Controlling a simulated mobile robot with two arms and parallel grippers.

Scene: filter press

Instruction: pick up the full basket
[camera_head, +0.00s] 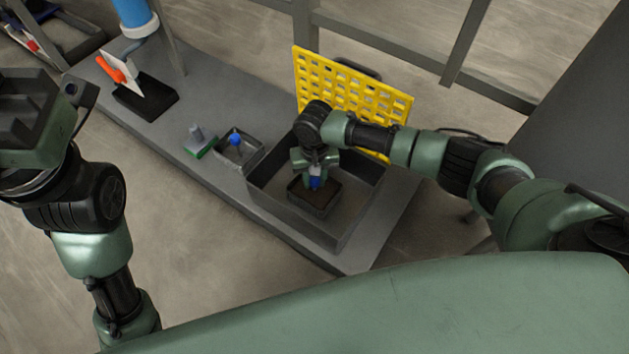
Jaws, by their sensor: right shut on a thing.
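The basket (309,204) is a small dark box with brown material in it. It sits inside a larger grey open bin (345,222) on the bench. A blue part (316,182) stands up at the basket's middle. My right gripper (316,175) reaches down into the bin and is shut on this blue part, which looks like the basket's handle. The fingertips are small and partly hidden by the wrist. I cannot tell whether the basket touches the bin floor. My left arm is at the left edge, away from the basket; its fingers cannot be made out.
A yellow grid panel (351,88) stands behind the bin. Left of the bin are a small grey tray with a blue-knobbed item (235,138), a green-based block (199,143), and a black tray (151,99) with an orange-handled scraper (119,73). Metal frame posts stand behind the bench.

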